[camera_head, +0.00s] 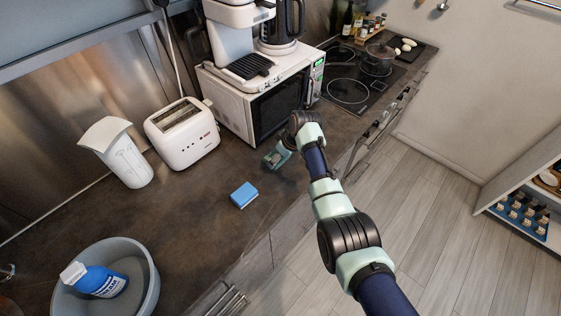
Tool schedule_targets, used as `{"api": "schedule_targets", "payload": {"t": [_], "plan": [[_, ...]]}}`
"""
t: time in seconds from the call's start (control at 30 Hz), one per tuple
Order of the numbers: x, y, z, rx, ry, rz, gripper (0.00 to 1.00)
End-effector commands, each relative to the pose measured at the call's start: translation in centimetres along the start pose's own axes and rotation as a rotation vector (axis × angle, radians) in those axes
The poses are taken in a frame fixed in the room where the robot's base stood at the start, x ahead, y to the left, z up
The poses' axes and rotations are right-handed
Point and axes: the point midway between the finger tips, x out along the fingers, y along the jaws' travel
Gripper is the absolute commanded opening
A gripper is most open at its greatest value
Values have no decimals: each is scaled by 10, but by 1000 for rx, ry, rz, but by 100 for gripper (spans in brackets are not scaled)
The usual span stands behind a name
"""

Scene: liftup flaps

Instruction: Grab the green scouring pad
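I cannot make out a clearly green scouring pad in the head view. A small blue sponge-like block (244,195) lies flat on the dark countertop, left of and nearer than my gripper. My gripper (272,162) hangs low over the counter in front of the microwave, apart from the blue block. Its fingers are small and dark in this view, so their opening and anything between them cannot be made out.
A white microwave (236,112) with a coffee machine (232,40) on it stands behind my gripper. A toaster (182,134), a white pitcher (122,160) and a grey basin (147,275) holding a blue bottle (100,281) stand left. Counter around the block is clear.

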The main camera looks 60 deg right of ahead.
Motion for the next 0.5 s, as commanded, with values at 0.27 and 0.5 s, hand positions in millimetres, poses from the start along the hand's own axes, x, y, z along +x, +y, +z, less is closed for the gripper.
{"api": "schedule_targets", "payload": {"t": [0.27,0.5], "plan": [[-92,1,-39,-2,5,4,74],[-130,0,-54,-1,2,2,74]]}}
